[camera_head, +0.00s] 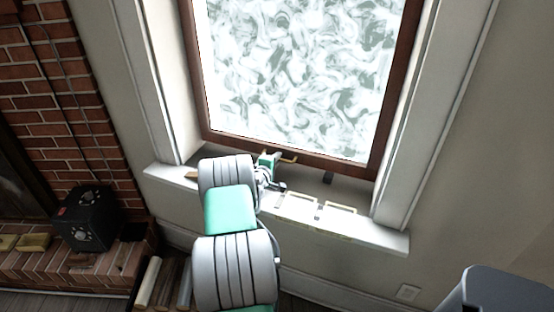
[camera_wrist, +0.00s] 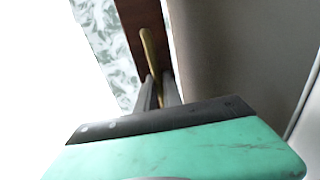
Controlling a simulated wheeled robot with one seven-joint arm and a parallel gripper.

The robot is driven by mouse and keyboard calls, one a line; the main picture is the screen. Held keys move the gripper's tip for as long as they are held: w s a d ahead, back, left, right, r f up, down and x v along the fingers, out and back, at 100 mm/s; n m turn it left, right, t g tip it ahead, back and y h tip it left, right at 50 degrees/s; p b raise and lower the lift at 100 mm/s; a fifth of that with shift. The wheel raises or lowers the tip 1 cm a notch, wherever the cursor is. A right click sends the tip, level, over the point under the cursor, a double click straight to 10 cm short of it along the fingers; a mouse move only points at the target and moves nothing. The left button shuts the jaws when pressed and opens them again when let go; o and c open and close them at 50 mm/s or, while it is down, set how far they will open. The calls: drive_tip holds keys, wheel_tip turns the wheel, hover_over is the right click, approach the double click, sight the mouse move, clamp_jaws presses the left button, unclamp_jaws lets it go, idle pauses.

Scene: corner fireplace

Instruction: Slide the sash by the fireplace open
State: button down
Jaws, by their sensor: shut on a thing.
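The sash (camera_head: 330,162) has a brown wooden frame around pale, swirl-patterned glass. A brass handle (camera_head: 289,157) sits on its bottom rail, left of the middle. My gripper (camera_head: 277,158) is at this handle, with my arm reaching up from below. In the wrist view, the gripper's grey fingers (camera_wrist: 161,92) are closed on the lower end of the brass handle (camera_wrist: 148,48), against the brown rail (camera_wrist: 139,22). The exact contact is partly hidden by the gripper body. A grey strip shows between the bottom rail and the sill.
The white sill (camera_head: 380,232) juts out below the window, with metal-edged pieces (camera_head: 318,208) on it. White side casings (camera_head: 440,110) flank the sash. At left are the brick fireplace (camera_head: 60,95), a black box (camera_head: 88,218) on the hearth, and logs (camera_head: 165,282) below.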

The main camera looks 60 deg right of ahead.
drive_tip(key=shift+d, duration=0.1)
drive_tip(key=p, duration=1)
approach(282, 96)
drive_tip(key=x, duration=0.5)
drive_tip(key=shift+w+d, duration=0.1)
drive_tip(key=c, duration=1.8)
unclamp_jaws()
drive_tip(key=shift+c, duration=0.2)
drive_tip(key=shift+o, duration=0.3)
drive_tip(key=shift+f, duration=0.1)
